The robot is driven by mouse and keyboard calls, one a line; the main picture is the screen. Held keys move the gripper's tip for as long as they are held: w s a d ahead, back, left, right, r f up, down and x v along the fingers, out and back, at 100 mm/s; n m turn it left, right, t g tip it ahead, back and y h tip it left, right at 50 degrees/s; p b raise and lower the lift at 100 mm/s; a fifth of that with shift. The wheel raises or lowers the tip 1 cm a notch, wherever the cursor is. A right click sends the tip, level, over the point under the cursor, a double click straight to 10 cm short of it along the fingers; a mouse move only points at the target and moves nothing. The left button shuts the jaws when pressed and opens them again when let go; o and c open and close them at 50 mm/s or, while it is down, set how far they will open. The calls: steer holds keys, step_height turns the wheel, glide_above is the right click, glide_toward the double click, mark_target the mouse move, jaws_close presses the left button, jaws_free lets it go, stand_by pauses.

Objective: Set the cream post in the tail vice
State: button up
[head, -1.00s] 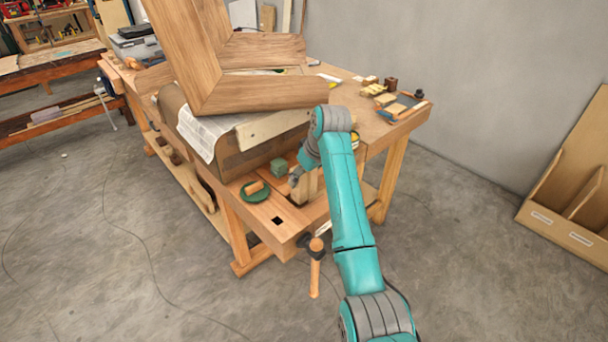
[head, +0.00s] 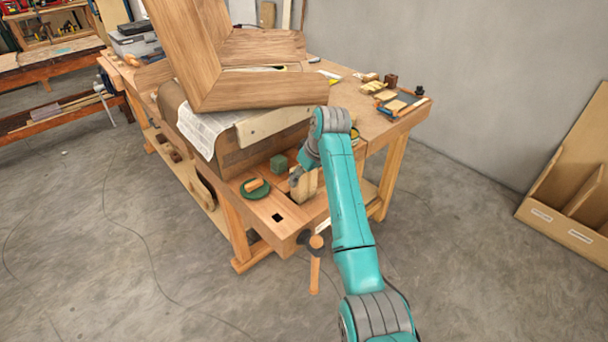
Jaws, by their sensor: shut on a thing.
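The tail vice (head: 290,232) is at the near end of the wooden bench, with a wooden handle (head: 315,270) hanging from its front. My gripper (head: 297,180) is above the vice end of the bench and is mostly hidden by my arm. It is shut on the pale cream post (head: 306,187), which stands roughly upright at the vice opening. I cannot tell how deep the post sits or whether it touches the jaws.
A green block (head: 279,164) and a green round dish (head: 254,189) with a wooden piece in it are close left of the post. A large bent wood frame (head: 260,95) rises behind. Small tools and blocks (head: 385,92) lie at the bench's right.

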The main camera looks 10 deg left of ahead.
mark_target(304, 190)
steer(key=shift+f, duration=3.05)
stand_by(3.0)
steer(key=o, duration=1.4)
steer(key=shift+c, duration=0.2)
steer(key=shift+r, duration=4)
